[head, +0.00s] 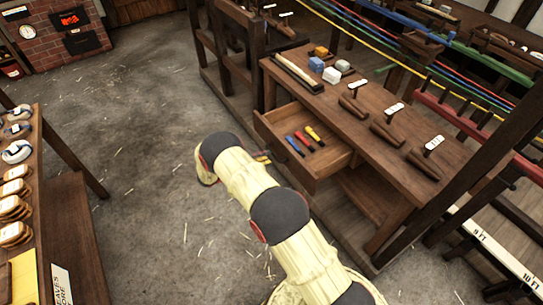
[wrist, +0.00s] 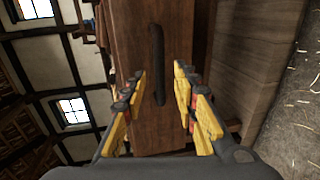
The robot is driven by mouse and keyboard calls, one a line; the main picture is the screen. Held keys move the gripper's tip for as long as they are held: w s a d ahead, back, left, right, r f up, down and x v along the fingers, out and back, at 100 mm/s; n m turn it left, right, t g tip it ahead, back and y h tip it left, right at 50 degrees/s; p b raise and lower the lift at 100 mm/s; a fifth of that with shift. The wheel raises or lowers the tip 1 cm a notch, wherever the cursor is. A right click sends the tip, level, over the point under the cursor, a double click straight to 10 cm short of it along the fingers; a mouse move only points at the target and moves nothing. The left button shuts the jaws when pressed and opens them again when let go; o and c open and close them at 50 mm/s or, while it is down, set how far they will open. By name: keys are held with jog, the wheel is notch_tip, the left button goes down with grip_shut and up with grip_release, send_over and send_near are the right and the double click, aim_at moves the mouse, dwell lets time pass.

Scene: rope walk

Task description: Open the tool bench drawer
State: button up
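The tool bench (head: 375,125) is dark wood and stands right of centre in the head view. Its drawer (head: 283,152) stands pulled out, with red-, blue- and yellow-handled tools (head: 303,140) lying inside. In the wrist view, the drawer front (wrist: 135,45) fills the middle, with its dark bar handle (wrist: 157,62) upright in the picture. My gripper (wrist: 160,82) is open, one yellow finger on each side of the handle's lower part. I see gaps between fingers and handle; the depth between them is unclear. In the head view my arm mostly hides the gripper.
A goods shelf (head: 38,190) stands at the left. The floor (head: 150,130) between is clear apart from straw.

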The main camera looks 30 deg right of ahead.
jog(key=v, duration=0.6)
jog(key=shift+a, duration=0.35)
